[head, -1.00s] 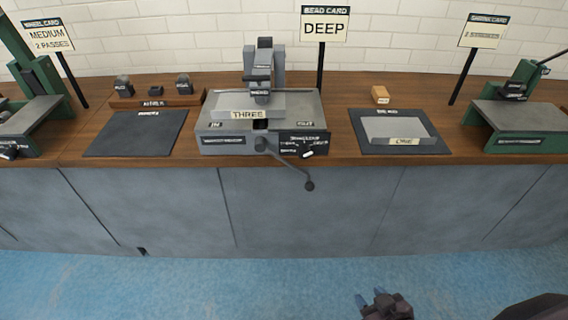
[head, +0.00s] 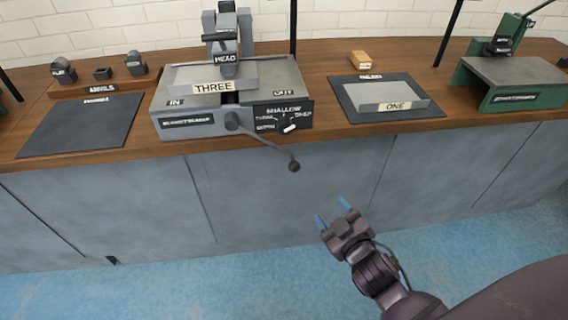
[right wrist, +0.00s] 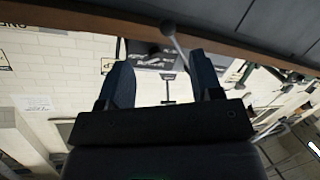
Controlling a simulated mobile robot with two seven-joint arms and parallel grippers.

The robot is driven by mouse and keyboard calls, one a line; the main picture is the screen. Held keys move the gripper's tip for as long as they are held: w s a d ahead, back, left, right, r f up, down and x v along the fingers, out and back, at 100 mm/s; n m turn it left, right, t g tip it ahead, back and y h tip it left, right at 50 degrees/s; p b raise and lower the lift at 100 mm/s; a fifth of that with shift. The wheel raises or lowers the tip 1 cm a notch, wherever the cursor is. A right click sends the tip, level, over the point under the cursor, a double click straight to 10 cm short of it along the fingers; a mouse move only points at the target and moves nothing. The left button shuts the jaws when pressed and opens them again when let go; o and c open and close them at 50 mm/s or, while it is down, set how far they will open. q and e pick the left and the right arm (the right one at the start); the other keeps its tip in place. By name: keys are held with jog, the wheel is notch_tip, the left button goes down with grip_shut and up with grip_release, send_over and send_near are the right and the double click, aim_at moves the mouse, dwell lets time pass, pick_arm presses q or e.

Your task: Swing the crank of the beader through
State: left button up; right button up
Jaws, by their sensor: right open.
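The grey beader (head: 187,120) stands on the bench with a metal piece labelled THREE (head: 213,87) lying on it under the beader's head (head: 227,67). Its crank (head: 262,142) comes from a hub on the front face and slants down right to a dark knob (head: 294,166), which hangs in front of the bench edge. My right gripper (head: 333,209) is open and empty, below and right of the knob and apart from it. In the right wrist view the knob (right wrist: 168,28) shows beyond and between the two blue fingers (right wrist: 162,80). My left gripper is not in view.
A dial panel (head: 284,119) is on the beader's front. Right of it, a piece labelled ONE (head: 385,97) lies on a dark mat (head: 433,109). A green machine (head: 515,80) stands further right. Space before the grey cabinets (head: 270,205) is clear.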

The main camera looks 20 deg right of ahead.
jog(key=n+t+b, duration=0.2)
jog(key=b, duration=0.2)
send_near(292, 161)
notch_tip(292, 161, down, 2)
jog(key=w, duration=0.6)
jog(key=w+b, duration=0.1)
jog(key=w, duration=0.2)
jog(key=shift+w+d+r, duration=0.15)
jog(key=shift+w+d, duration=0.05)
jog(key=shift+d, duration=0.1)
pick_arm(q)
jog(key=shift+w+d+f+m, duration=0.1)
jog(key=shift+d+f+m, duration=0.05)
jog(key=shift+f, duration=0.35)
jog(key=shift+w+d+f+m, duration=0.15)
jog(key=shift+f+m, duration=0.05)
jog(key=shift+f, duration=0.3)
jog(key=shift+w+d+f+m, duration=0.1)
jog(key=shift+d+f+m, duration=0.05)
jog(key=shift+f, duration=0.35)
pick_arm(e)
jog(key=shift+w+r, duration=0.1)
jog(key=shift+w, duration=0.65)
grip_shut()
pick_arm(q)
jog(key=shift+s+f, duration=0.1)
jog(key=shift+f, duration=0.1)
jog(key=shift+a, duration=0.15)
